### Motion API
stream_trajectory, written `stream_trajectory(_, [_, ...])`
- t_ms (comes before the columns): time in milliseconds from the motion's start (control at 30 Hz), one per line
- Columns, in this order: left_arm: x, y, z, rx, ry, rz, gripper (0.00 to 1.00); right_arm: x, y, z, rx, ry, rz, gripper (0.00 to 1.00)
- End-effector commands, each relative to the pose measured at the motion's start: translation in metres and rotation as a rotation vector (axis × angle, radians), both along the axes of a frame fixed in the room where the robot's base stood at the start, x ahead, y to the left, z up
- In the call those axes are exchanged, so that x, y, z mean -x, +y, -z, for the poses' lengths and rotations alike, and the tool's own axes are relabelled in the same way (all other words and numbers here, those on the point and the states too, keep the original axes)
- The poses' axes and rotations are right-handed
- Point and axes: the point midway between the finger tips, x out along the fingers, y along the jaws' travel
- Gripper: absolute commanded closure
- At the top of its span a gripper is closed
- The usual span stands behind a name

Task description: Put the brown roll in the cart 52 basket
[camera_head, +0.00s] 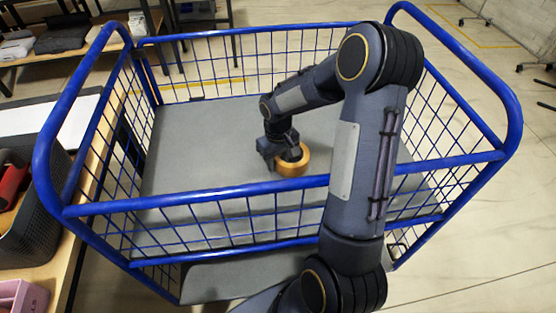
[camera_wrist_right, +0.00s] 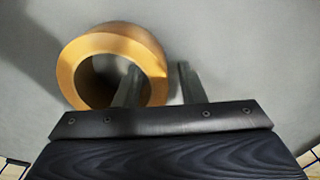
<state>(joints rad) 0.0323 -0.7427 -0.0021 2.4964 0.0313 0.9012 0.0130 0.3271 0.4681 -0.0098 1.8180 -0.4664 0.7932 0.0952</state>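The brown roll (camera_head: 292,168) is a tan ring inside the blue wire cart basket (camera_head: 232,191), at or just above its grey floor. My right gripper (camera_head: 286,151) reaches down into the basket at the roll. In the right wrist view, the roll (camera_wrist_right: 78,62) shows its open hole. One finger of the right gripper (camera_wrist_right: 158,68) overlaps the hole and the other is outside the ring, with a gap between that finger and the ring's wall. The fingers are apart. No number shows on the cart. My left gripper is out of view.
The basket's blue rails surround my right arm, and the near rail (camera_head: 200,201) passes close to it. The grey basket floor (camera_head: 200,150) is otherwise bare. A wooden table with a dark bin (camera_head: 35,225) stands at the left. A table with folded clothes (camera_head: 62,38) is behind.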

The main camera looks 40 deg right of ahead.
Motion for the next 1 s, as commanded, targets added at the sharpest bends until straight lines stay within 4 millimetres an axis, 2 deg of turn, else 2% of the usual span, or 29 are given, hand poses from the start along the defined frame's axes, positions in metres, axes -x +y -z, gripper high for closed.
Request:
stream_trajectory(500, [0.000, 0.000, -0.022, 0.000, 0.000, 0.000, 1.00, -0.001, 0.000, -0.100, 0.002, -0.006, 0.000, 0.63])
stream_trajectory(700, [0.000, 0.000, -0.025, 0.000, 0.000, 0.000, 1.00, -0.001, 0.000, -0.118, 0.000, -0.003, 0.001, 0.63])
stream_trajectory(1000, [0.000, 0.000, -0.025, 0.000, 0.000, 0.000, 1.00, 0.000, 0.000, -0.120, 0.000, -0.002, 0.000, 0.63])
